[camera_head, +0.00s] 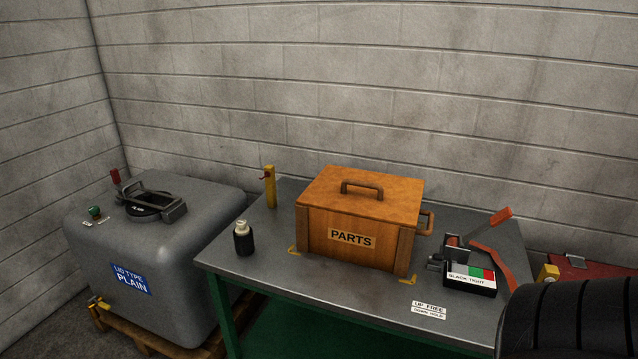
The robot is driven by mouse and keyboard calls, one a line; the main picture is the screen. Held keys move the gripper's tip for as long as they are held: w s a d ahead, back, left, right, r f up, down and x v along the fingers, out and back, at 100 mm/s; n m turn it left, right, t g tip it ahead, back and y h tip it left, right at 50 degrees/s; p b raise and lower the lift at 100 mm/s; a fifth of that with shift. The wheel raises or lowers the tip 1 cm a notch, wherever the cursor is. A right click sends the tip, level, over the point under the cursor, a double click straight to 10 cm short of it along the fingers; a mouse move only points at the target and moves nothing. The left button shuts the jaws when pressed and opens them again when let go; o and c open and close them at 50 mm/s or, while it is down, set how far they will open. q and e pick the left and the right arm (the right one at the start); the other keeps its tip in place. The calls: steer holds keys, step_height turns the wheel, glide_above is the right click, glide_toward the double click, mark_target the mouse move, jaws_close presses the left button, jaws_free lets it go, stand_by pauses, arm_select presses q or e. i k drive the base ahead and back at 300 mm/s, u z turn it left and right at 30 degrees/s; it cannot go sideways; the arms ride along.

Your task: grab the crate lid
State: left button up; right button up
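The wooden crate (320,230), labelled PARTS, stands upright on the grey-topped table. Its orange-brown lid (330,188) lies flat on top and looks closed. A dark handle (362,189) is fixed across the middle of the lid, with nothing touching it. Another handle (428,221) sticks out from the crate's right side. Neither of my grippers shows in the head view.
A black bottle (243,240) and a yellow post (270,187) stand left of the crate. A lever device (470,275) with orange handles stands to its right. A grey tank (180,265) is at the left. A black ribbed object (570,322) fills the lower right corner.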

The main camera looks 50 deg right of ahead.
mark_target(388, 198)
steer(key=z, duration=0.3)
steer(key=i, duration=1)
steer(key=z, duration=0.65)
